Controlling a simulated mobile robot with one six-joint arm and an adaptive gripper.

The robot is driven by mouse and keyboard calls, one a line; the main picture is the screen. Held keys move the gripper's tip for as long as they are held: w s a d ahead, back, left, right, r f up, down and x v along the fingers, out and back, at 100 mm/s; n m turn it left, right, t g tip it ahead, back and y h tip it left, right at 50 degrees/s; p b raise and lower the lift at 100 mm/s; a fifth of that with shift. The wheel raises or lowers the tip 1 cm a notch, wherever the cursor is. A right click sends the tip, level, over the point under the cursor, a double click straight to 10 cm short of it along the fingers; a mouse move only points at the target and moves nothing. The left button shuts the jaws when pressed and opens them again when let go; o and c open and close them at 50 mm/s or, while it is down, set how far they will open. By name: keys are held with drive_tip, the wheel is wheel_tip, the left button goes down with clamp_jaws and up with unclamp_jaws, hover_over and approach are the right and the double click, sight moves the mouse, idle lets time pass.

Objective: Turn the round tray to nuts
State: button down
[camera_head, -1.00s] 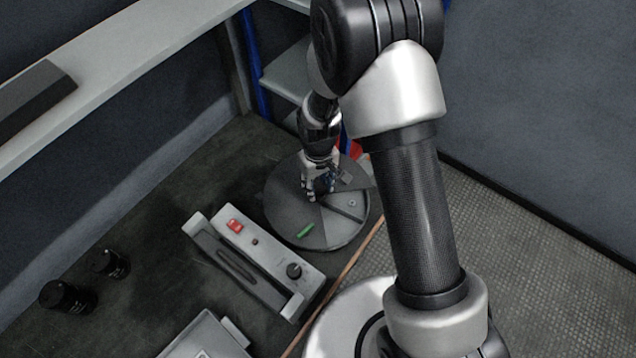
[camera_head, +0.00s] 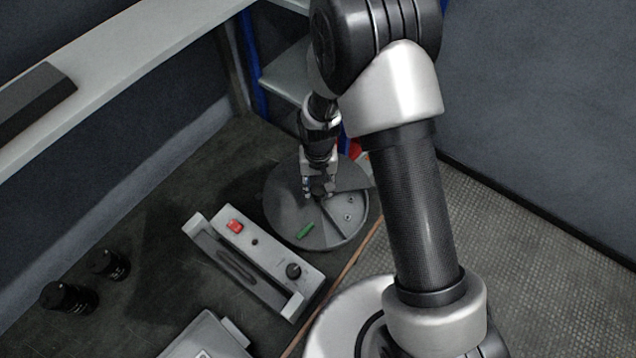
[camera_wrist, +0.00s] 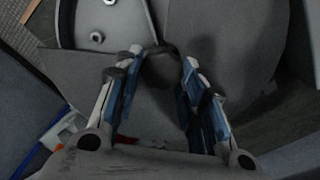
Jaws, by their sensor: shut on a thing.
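The round grey tray (camera_head: 283,207) lies on the dark bench, and its flat top is cut into sectors. An open sector on its right side shows a divider and small metal nuts (camera_head: 348,216). A green piece (camera_head: 306,230) is at the tray's near side. My gripper (camera_head: 318,194) is over the tray's middle, pointing down. In the wrist view, my gripper (camera_wrist: 160,75) has its blue-padded fingers around a dark round knob (camera_wrist: 163,66). Nuts (camera_wrist: 97,37) also show in the open sector at upper left there. The fingers hide part of the knob.
Two black cylinders (camera_head: 108,264) are at the left. A shelf (camera_head: 120,65) runs above the bench; shelving stands behind the tray.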

drive_tip(key=shift+m, duration=1.8)
drive_tip(key=shift+d+m, duration=0.1)
drive_tip(key=shift+m, duration=0.5)
drive_tip(key=c, duration=1)
unclamp_jaws()
drive_tip(key=shift+c, duration=0.2)
wheel_tip(320, 180, up, 12)
